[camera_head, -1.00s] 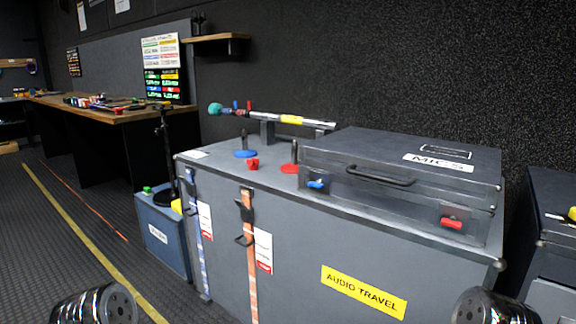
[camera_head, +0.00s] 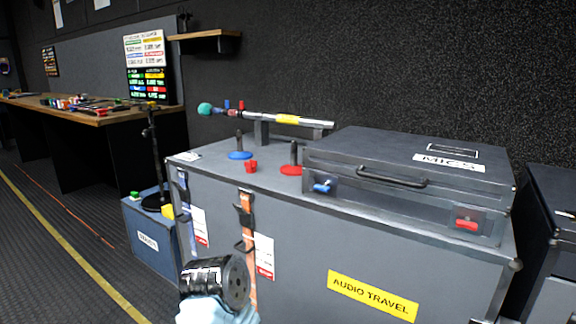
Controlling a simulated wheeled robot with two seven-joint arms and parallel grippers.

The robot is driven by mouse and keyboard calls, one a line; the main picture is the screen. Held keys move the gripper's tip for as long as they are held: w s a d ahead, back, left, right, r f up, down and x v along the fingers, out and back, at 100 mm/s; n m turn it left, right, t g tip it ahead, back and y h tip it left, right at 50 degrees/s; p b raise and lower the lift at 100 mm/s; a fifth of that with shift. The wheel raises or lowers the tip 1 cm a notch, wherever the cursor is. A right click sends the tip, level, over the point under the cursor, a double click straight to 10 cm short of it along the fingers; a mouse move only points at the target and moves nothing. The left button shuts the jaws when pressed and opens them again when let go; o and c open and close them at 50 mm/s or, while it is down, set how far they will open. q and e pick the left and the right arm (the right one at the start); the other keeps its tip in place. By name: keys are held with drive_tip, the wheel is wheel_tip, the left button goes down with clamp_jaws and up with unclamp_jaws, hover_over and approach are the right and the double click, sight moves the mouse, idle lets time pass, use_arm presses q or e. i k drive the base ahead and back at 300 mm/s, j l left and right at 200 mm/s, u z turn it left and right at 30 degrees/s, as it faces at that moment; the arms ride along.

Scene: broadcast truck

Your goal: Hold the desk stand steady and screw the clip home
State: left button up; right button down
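Two desk stands stand on the grey case top: one with a round blue base (camera_head: 240,155) and a short black post, one with a round red base (camera_head: 291,170) and a similar post. A small red piece (camera_head: 250,167), possibly the clip, sits on the case top between them, near the front edge and apart from both posts. A dark ribbed arm link of mine, apparently the left, rises in front of the case at the lower middle. Neither gripper's fingers show, and nothing touches the stands.
A silver pole (camera_head: 313,123) with a teal tip rests on brackets behind the stands. A closed case labelled MICS (camera_head: 400,145) covers the right of the top. Orange and blue straps hang down the front. A blue bin (camera_head: 145,240) stands at left, with open floor beyond.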

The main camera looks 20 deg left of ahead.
sight(293, 169)
drive_tip(key=j+z, duration=0.25)
drive_tip(key=j, duration=0.35)
drive_tip(key=j+z, duration=0.3)
drive_tip(key=j, duration=0.35)
drive_tip(key=k+j+z, duration=0.1)
drive_tip(key=j+z, duration=0.15)
drive_tip(key=j, duration=0.35)
drive_tip(key=k+j, duration=0.1)
drive_tip(key=j, duration=0.85)
drive_tip(key=k+j, duration=0.15)
drive_tip(key=j, duration=0.35)
drive_tip(key=k+j+z, duration=0.1)
drive_tip(key=j, duration=0.35)
